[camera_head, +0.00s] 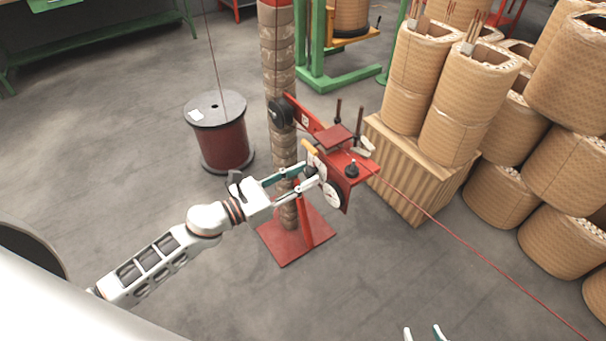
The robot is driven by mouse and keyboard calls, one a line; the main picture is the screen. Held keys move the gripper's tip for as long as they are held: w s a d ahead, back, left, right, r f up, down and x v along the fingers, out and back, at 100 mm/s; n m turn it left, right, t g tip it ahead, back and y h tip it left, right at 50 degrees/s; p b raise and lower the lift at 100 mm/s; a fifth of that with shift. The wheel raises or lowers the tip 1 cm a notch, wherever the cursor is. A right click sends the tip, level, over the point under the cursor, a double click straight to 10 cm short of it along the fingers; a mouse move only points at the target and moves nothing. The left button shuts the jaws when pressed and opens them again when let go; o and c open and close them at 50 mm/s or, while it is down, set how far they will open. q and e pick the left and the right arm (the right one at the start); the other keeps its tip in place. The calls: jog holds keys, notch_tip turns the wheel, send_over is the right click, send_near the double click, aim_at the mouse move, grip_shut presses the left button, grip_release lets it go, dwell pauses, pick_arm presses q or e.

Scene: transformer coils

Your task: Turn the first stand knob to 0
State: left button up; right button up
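The red stand (361,178) carries a wheel, dials and knobs on its upper part, above a red floor plate (278,248). A black knob (352,169) stands on its right part. My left gripper (311,177) is at the left side of the stand's head, beside the dial. Its two fingers are spread at their base and their tips reach the stand. What lies between the tips is too small to tell. My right gripper (423,332) shows only its fingertips at the bottom edge, apart and empty, away from the stand.
A dark red spool (221,138) stands behind left. A post of stacked brown rolls (278,50) rises behind the stand. A wooden crate (408,185) with coils and many more coils (565,175) fill the right. A red wire (470,245) runs to lower right. Front floor is clear.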

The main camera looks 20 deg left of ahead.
pick_arm(q)
jog(key=shift+w+d, duration=0.2)
jog(key=shift+w, duration=0.05)
pick_arm(e)
jog(key=shift+f, duration=0.15)
pick_arm(q)
jog(key=c, duration=0.8)
pick_arm(e)
jog(key=shift+w+r, duration=0.25)
jog(key=shift+r, duration=0.1)
